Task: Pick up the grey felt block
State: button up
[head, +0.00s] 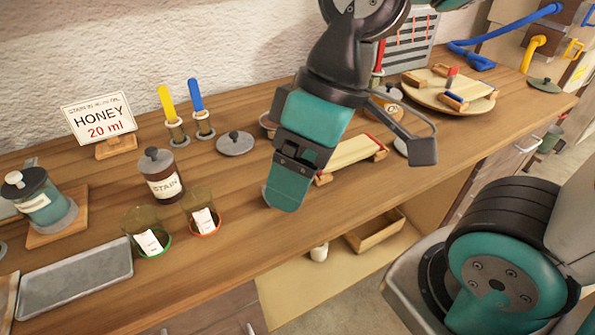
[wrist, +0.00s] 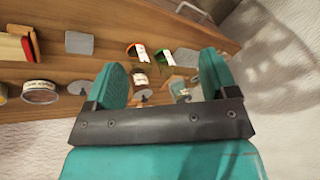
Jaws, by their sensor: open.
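The grey felt block appears to be the flat grey piece (wrist: 79,43) on the wooden bench in the wrist view, between a light board and an orange-rimmed cup. I cannot make it out in the head view, where my gripper covers that part of the bench. My gripper (wrist: 163,76) is open, with its two teal fingers apart and nothing between them. In the head view my gripper (head: 288,188) hangs over the bench, right of the cups, and its far finger is not clear.
The orange-rimmed cup (head: 204,222) and green-rimmed cup (head: 152,242) stand left of my gripper. A light board with red edging (head: 352,152) lies to the right. A stain jar (head: 161,181), a grey lid (head: 235,144) and a metal tray (head: 75,283) are also on the bench (head: 250,250).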

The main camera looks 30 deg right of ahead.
jog(key=w+d+f+n+b, duration=0.1)
jog(key=w+d+f+n, duration=0.2)
jog(key=w+d+n, duration=0.45)
jog(key=w+d+f+n+b, duration=0.15)
jog(key=w+d+f, duration=0.25)
jog(key=w, duration=0.6)
jog(key=shift+n, duration=0.5)
jog(key=x, duration=1.1)
jog(key=shift+w+a+f, duration=0.1)
jog(key=shift+w+a, duration=0.05)
jog(key=shift+a, duration=0.15)
jog(key=p+x, duration=0.1)
jog(key=x, duration=0.4)
jog(key=shift+w+f, duration=0.1)
jog(key=shift+f, duration=0.25)
jog(key=shift+c, duration=0.3)
jog(key=c, duration=0.9)
